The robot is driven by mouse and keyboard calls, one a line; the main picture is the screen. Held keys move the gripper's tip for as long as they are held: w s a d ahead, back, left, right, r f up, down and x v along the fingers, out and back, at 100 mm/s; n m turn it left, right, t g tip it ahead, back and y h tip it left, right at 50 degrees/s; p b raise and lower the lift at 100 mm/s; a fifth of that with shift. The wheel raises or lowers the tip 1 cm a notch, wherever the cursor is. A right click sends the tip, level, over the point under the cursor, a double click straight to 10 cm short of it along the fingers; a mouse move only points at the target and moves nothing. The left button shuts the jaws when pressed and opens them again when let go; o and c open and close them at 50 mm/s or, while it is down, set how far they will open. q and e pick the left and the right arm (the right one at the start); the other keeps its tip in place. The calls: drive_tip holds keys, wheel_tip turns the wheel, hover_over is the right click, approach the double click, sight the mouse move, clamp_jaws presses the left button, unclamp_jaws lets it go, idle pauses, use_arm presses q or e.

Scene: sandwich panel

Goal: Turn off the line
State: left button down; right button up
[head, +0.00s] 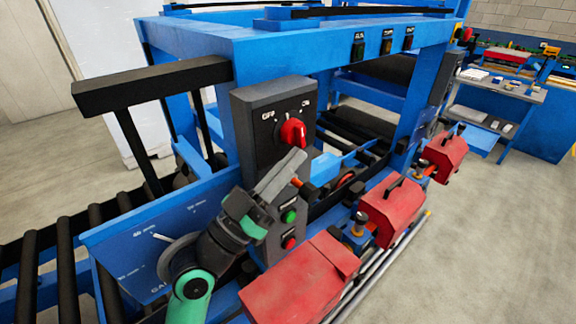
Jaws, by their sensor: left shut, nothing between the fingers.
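A dark control box (272,108) on the blue machine frame carries a red rotary knob (293,132) between OFF and ON labels. The knob's white mark appears to lean toward the ON side, at upper right. My left gripper (297,160) is just below the knob, with its grey fingers shut and empty, pointing up and right. I cannot tell whether the fingertips touch the box. Below the gripper are a green button (289,216) and a red button (289,242) on a smaller grey box. My right gripper is not in view.
A black roller conveyor (45,255) runs at left, beside a blue side plate (130,245) with a dial scale. Several red housings (390,208) line the front right. A dark horizontal bar (150,85) stands at upper left. A workbench (500,90) is behind at right.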

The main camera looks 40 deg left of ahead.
sight(286, 130)
use_arm(q)
drive_tip(key=shift+r, duration=0.1)
idle(0.5)
drive_tip(key=r+p, duration=0.1)
drive_tip(key=r, duration=0.1)
drive_tip(key=s+d+r+p, duration=0.1)
drive_tip(key=r, duration=0.2)
drive_tip(key=s+r+p, duration=0.1)
drive_tip(key=r+p, duration=0.1)
drive_tip(key=shift+s+d+r, duration=0.25)
drive_tip(key=shift+r, duration=0.05)
drive_tip(key=s+d+r+p, duration=0.5)
drive_tip(key=s+p, duration=0.4)
drive_tip(key=p, duration=0.7)
drive_tip(key=shift+s, duration=0.4)
drive_tip(key=shift+r, duration=0.15)
